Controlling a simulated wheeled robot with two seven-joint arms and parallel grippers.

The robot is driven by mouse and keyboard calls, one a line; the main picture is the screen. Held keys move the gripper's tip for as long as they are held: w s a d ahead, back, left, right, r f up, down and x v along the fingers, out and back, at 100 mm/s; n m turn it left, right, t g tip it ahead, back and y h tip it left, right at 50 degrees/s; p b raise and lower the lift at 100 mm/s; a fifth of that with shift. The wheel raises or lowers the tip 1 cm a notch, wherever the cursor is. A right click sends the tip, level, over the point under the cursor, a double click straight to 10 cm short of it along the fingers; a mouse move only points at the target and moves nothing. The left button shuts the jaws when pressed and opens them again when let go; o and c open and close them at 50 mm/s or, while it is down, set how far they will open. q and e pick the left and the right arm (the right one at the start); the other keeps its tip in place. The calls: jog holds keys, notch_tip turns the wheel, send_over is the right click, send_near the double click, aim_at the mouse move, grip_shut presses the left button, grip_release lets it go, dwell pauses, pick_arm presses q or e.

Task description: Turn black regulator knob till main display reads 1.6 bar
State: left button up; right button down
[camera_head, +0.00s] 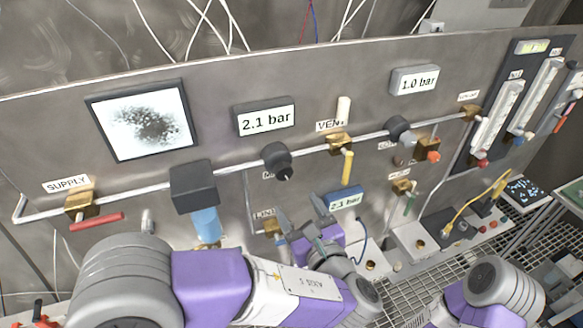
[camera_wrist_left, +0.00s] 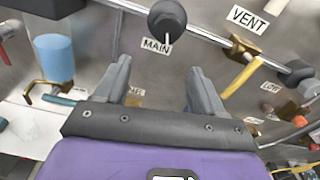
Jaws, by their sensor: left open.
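The black regulator knob (camera_head: 277,160) sits on the pipe below the main display (camera_head: 265,119), which reads 2.1 bar. The knob also shows at the top of the left wrist view (camera_wrist_left: 167,20), above a label reading MAIN. A light pointer mark on it points down. My left gripper (camera_head: 300,224) is open and empty, below the knob and apart from it. Its two fingers (camera_wrist_left: 158,68) point up towards the panel, one on each side of the MAIN label. My right gripper is not in view; only part of my right arm shows at the lower right.
A second black knob (camera_head: 398,127) is below a display reading 1.0 bar (camera_head: 415,79). A yellow vent handle (camera_head: 347,168) hangs right of the main knob. A black-topped blue filter (camera_head: 205,222) is to its left. A small blue gauge (camera_head: 345,200) stands near my left gripper.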

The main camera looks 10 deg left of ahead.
aim_at(284, 175)
pick_arm(q)
jog(key=shift+t, duration=0.5)
jog(key=w+a, duration=0.1)
jog(key=w, duration=0.1)
jog(key=w+a+r, duration=0.1)
jog(key=w, duration=0.1)
jog(key=w+a+r+p, duration=0.1)
jog(key=w+a, duration=0.1)
jog(key=shift+r, duration=0.2)
jog(key=shift+c, duration=0.3)
jog(key=shift+d, duration=0.1)
jog(key=c, duration=1)
jog(key=n+b, duration=0.2)
jog(key=b, duration=0.2)
jog(key=n+b, duration=0.3)
jog(key=b, duration=0.1)
jog(key=n+b, duration=0.3)
jog(key=shift+s+f+b, duration=0.1)
jog(key=shift+f+b, duration=0.2)
jog(key=shift+b, duration=0.1)
jog(key=shift+r+n+b, duration=0.2)
jog(key=shift+n+b, duration=0.8)
jog(key=shift+b, duration=0.15)
